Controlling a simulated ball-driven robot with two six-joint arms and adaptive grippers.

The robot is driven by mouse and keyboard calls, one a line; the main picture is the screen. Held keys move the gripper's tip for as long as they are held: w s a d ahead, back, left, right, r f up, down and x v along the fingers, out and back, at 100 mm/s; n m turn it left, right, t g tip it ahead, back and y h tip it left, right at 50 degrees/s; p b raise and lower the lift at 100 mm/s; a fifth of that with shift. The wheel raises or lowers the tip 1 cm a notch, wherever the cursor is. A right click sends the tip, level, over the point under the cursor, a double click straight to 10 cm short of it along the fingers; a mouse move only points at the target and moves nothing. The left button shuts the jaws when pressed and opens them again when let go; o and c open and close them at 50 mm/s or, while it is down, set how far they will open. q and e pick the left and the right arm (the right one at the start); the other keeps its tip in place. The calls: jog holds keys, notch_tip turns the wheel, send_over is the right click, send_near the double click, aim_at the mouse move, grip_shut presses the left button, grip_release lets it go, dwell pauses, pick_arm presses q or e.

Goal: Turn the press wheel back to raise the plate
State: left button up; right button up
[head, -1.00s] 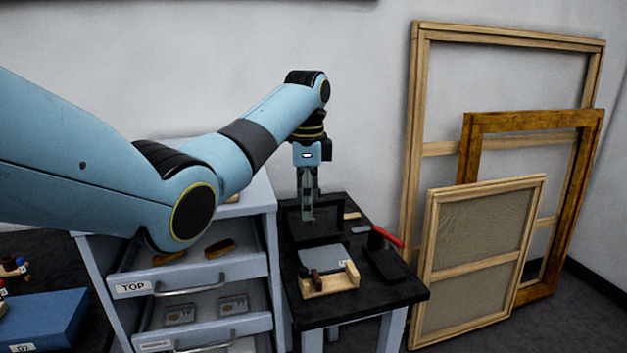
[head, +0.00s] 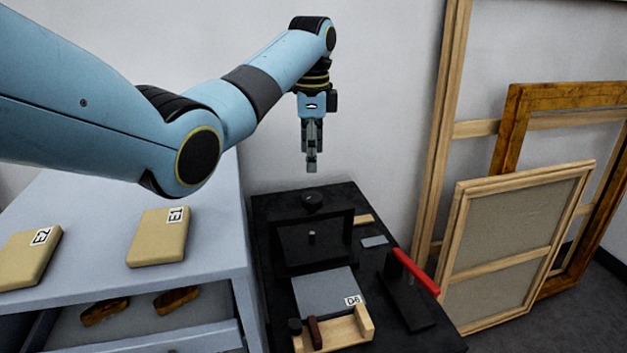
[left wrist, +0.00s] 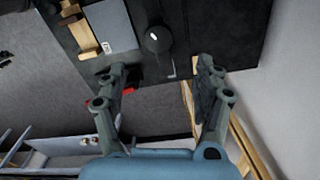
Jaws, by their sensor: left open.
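The press is a black frame (head: 354,237) at the back of the black table. A round dark wheel (head: 312,199) sits on top; the left wrist view shows it as a dark disc (left wrist: 158,39). My left gripper (head: 311,168) points down above the wheel, apart from it, with nothing held. In the left wrist view its fingers (left wrist: 158,72) are spread wide, with the disc beyond and between them. A small light knob (head: 312,237) shows inside the frame; I cannot make out the height of the press plate. My right gripper is not in view.
In front of the press lies a grey block labelled D6 (head: 322,291) with a wooden holder (head: 345,331). A red-handled tool (head: 415,272) lies right. The grey cabinet (head: 95,222) stands left, with tan blocks on top. Wooden frames (head: 520,225) lean on the wall at right.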

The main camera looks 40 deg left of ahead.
pick_arm(q)
send_over(312, 196)
notch_tip(312, 196, down, 5)
jog(key=shift+s+d+r+p, duration=0.1)
jog(key=shift+s+p, duration=0.05)
jog(key=shift+p, duration=0.3)
notch_tip(312, 196, down, 4)
jog(key=shift+f, duration=0.7)
jog(key=shift+c, duration=1.1)
jog(key=c, duration=1)
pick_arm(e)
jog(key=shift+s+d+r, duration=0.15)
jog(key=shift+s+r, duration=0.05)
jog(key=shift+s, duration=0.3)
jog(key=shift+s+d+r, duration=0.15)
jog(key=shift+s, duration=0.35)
